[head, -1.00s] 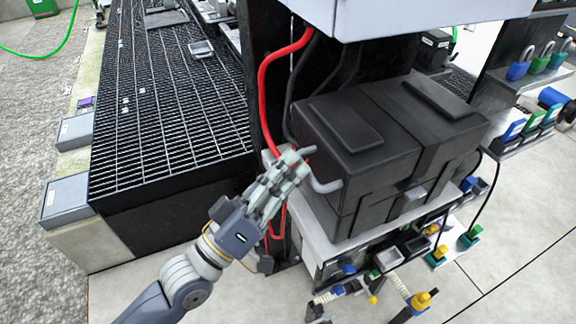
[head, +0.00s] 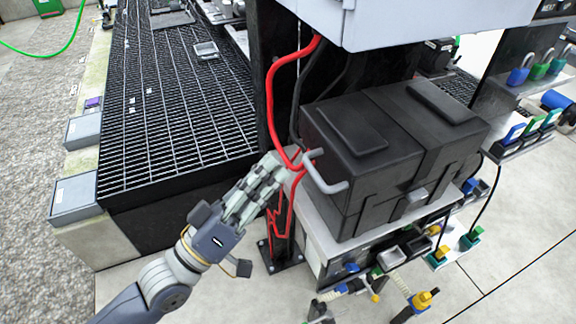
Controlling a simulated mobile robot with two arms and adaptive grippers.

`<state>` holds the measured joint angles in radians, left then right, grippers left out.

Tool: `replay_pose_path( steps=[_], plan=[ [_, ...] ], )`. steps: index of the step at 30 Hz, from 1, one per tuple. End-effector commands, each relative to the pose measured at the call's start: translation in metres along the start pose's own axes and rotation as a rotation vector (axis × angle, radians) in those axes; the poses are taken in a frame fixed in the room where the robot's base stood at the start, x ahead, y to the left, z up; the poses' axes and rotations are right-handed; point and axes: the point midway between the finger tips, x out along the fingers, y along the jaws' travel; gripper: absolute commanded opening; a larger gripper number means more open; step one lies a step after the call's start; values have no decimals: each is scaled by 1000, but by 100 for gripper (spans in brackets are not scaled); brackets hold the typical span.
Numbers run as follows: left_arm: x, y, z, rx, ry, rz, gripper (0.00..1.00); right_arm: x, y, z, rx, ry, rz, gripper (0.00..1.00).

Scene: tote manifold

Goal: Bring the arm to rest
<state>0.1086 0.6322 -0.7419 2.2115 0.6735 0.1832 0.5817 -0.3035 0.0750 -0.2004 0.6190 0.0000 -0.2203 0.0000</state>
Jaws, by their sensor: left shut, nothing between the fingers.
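My left gripper (head: 286,168) comes in from the lower left, its fingers pointing up and right. It is shut with nothing in it. Its fingertips overlap the red cable in the picture, just left of the grey handle (head: 325,177) on the black tote (head: 345,185). I cannot tell whether the fingertips touch the cable. The black lidded tote sits on a pale shelf. My right gripper is not in view.
A black grating platform (head: 175,110) fills the left. A red cable (head: 270,90) hangs from the grey cabinet (head: 420,20). Padlocks and coloured tags (head: 530,68) hang at the right. Bare floor (head: 245,295) lies in front.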

Motion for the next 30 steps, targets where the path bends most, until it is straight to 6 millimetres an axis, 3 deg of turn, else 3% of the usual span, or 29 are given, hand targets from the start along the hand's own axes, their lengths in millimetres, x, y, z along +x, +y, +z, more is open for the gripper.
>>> replay_pose_path(
  steps=[3,9,20,23,26,30],
  plan=[
    [-21,-8,1,2,-3,-2,0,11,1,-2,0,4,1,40],
    [-42,-14,-3,1,0,0,0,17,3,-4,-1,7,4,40],
    [-49,-21,-4,9,1,-11,0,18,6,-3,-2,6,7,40],
    [-53,-50,2,53,-8,-70,0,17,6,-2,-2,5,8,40],
    [-64,-105,16,129,-32,-189,0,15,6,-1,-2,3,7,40],
    [-102,-200,45,250,-106,-407,0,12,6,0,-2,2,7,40]
  ],
)
